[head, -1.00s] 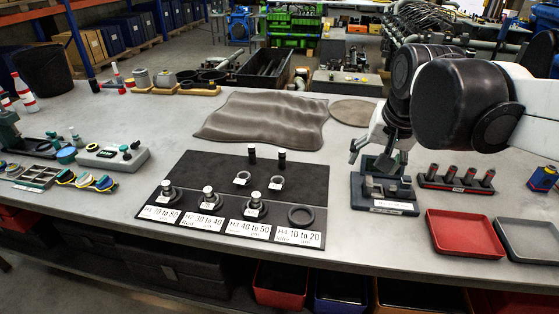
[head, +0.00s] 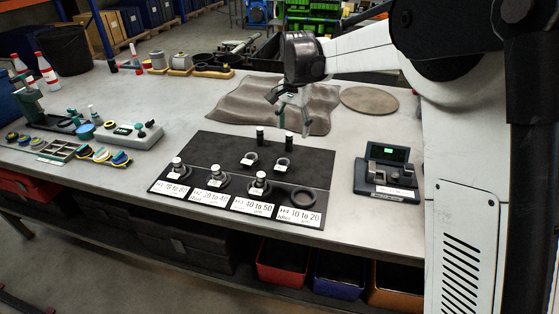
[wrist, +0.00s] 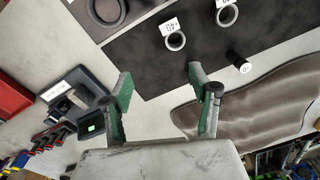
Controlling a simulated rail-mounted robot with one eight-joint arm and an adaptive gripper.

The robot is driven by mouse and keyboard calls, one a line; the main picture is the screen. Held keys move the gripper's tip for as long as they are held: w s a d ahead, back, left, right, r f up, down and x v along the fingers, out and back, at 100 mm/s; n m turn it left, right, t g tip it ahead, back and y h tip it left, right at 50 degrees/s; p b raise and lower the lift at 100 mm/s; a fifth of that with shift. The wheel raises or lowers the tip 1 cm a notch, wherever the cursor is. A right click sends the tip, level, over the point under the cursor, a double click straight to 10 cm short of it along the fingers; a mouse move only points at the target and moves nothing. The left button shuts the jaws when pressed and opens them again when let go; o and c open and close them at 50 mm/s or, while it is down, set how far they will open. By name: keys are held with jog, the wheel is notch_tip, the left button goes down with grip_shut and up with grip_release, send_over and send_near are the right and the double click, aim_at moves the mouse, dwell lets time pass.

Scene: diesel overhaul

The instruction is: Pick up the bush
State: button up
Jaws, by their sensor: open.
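My gripper (head: 293,117) is open and empty, hanging above the back right part of the dark mat (head: 212,147). Its two green fingers also show in the wrist view (wrist: 158,80). Two small tagged rings, which may be bushes, lie on the mat: a left one (head: 249,165) and a right one (head: 283,169). Both appear in the wrist view, one with a tag reading 40 (wrist: 176,41) and another (wrist: 228,15). Two upright black cylinders (head: 260,140) (head: 289,143) stand behind them. Nothing is between the fingers, and they are apart from the rings.
Several labelled spots line the mat's front; three hold rings with silver-topped pins, and the right one holds a bare ring (head: 302,196). A gauge block (head: 386,178) with a green display stands right. A crumpled brown cloth (head: 235,108) lies behind.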

jog(key=w+a+f, duration=0.2)
jog(key=a+f, duration=0.1)
send_over(283, 163)
jog(key=s, duration=0.3)
jog(key=shift+g, duration=0.3)
notch_tip(283, 163, down, 9)
jog(key=shift+a+r+p, duration=0.1)
jog(key=shift+p, duration=0.2)
jog(key=shift+w+f+p, duration=0.2)
jog(key=shift+w+f, duration=0.05)
jog(key=shift+f, duration=1.1)
jog(key=shift+w+f+p, duration=0.2)
jog(key=shift+f, duration=1.1)
jog(key=c, duration=1.2)
jog(key=shift+c, duration=0.2)
jog(key=shift+r, duration=0.15)
